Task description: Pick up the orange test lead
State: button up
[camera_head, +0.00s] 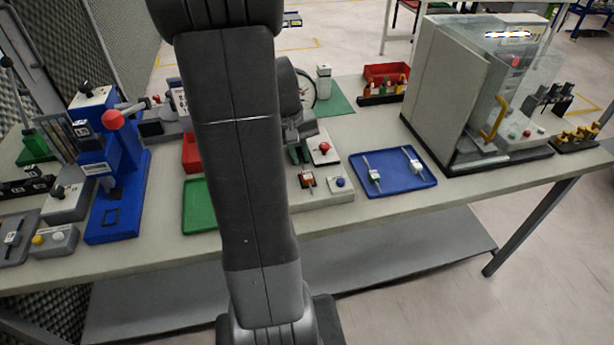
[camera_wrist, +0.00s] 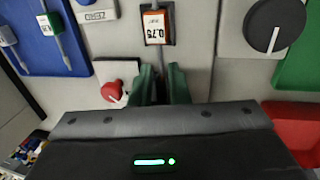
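The orange test lead (camera_wrist: 153,26) shows as an orange body with a white label reading 0.75. It lies in a dark recess of a light grey fixture, and its top is cut off by the wrist view's edge. In the head view it is a small orange-red piece (camera_head: 307,179) with a white label, near the fixture's front. My gripper (camera_wrist: 162,75) has two green fingers with a gap between them and nothing held. In the head view the gripper (camera_head: 300,153) is partly hidden by my arm. The fingertips are above the fixture, apart from the lead, which lies beyond them.
A blue tray (camera_head: 399,184) with two other leads lies right. A green tray (camera_head: 200,220) is left, and a clear-shielded machine (camera_head: 445,85) stands back right.

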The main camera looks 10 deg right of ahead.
aim_at(302, 166)
jog(key=shift+d+f, duration=0.15)
jog(key=shift+f, duration=0.55)
jog(key=shift+d+f, duration=0.1)
jog(key=shift+f, duration=0.55)
grip_shut()
jog(key=shift+w+r, duration=0.1)
notch_tip(302, 166, up, 10)
